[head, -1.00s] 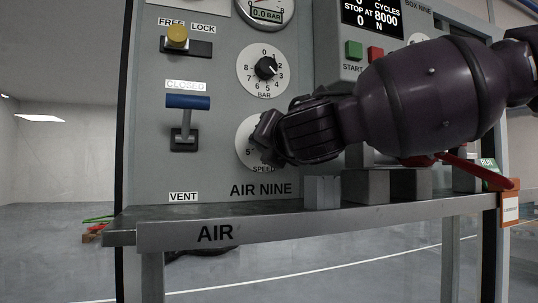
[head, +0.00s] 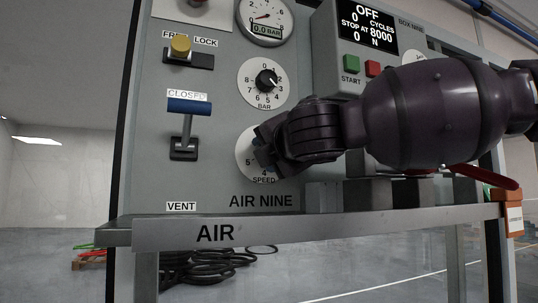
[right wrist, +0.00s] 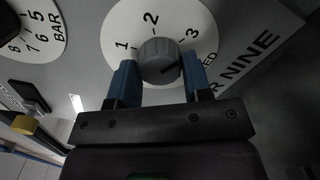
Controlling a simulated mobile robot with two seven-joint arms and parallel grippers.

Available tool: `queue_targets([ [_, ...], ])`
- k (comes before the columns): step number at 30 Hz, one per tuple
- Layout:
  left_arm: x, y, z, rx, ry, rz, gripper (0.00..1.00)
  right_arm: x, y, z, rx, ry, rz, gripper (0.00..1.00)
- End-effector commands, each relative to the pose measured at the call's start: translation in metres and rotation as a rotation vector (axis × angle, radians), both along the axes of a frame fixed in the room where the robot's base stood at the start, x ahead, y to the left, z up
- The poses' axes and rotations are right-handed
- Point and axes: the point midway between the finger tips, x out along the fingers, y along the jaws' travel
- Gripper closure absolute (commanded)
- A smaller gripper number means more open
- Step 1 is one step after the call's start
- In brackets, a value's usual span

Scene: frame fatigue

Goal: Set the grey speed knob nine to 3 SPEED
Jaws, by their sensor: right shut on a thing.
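The grey speed knob (right wrist: 158,58) sits on a white dial (right wrist: 120,22) marked 1, 2, 3 in the right wrist view. A dark line on the knob slants toward its right side; I cannot tell exactly which number it points at. My right gripper (right wrist: 160,75) has its two blue fingers on either side of the knob, shut on it. My left gripper is not in view.
Above are the black BAR knob (head: 266,80), a pressure gauge (head: 265,18) and a yellow knob (head: 180,46). A blue-handled lever (head: 188,107) stands left of the dial. A grey shelf (head: 300,225) juts out below, with grey blocks (head: 368,194) on it.

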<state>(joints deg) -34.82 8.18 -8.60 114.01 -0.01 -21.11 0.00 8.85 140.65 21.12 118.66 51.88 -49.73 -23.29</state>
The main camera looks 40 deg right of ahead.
Motion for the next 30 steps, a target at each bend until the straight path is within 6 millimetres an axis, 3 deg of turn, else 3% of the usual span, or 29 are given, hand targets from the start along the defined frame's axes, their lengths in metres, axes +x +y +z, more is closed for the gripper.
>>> queue_targets([
  [11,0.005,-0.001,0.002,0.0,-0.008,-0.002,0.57,0.0,0.0,0.0,0.002,-0.001,0.001,0.79],
  [12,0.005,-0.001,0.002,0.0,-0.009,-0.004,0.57,0.0,0.0,0.0,0.002,-0.001,0.001,0.49],
  [16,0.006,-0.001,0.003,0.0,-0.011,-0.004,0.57,0.0,0.0,0.0,0.002,-0.001,0.001,0.3],
  [25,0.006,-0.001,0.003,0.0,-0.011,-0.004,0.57,-0.001,0.0,0.0,0.002,-0.001,0.001,0.3],
  [30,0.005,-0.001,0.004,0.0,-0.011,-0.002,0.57,-0.012,0.003,0.001,0.001,-0.003,0.0,0.3],
])
